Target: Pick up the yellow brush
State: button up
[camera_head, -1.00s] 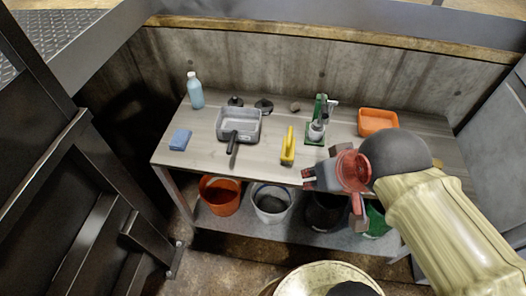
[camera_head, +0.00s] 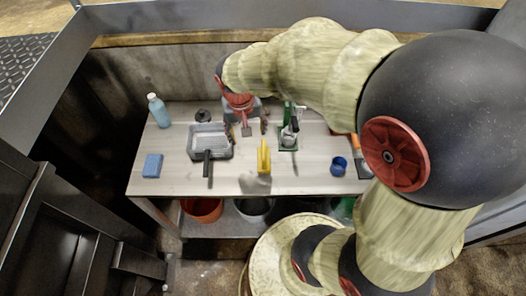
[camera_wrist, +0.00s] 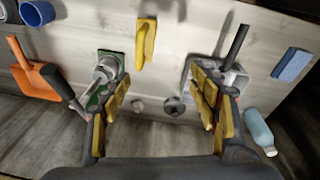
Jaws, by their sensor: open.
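The yellow brush (camera_head: 264,157) lies on the table near its front edge, between the grey dustpan tray and the green stand. In the wrist view the yellow brush (camera_wrist: 145,42) is at the top middle, apart from the fingers. My gripper (camera_head: 240,122) is over the back part of the table, behind the brush. In the wrist view my gripper (camera_wrist: 162,100) is open with nothing between its fingers. The brush's underside is hidden.
On the table (camera_head: 312,178) are a grey tray (camera_head: 193,155) with a dark handle, a blue sponge (camera_head: 152,165), a blue bottle (camera_head: 159,110), a green stand (camera_head: 288,137) and a blue cup (camera_head: 338,166). An orange dustpan (camera_wrist: 35,78) shows in the wrist view. Buckets stand below.

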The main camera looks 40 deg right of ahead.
jog(key=w+d+f+m+g+p, duration=0.2)
jog(key=d+f+p, duration=0.1)
jog(key=f, duration=0.4)
send_over(258, 156)
jog(key=shift+g, duration=0.3)
notch_tip(258, 156, down, 6)
jog(key=shift+d+f, duration=0.1)
jog(key=shift+f, duration=0.15)
jog(key=f, duration=0.1)
jog(key=s+f, duration=0.1)
jog(key=f, duration=0.2)
jog(key=shift+s+d+f+b, duration=0.15)
jog(key=shift+d+f+b, duration=0.05)
jog(key=shift+d+b, duration=0.1)
jog(key=shift+d+f, duration=0.1)
jog(key=shift+f, duration=0.25)
jog(key=c, duration=0.3)
jog(key=c, duration=1.1)
jog(key=shift+c, duration=0.4)
jog(key=shift+r, duration=0.15)
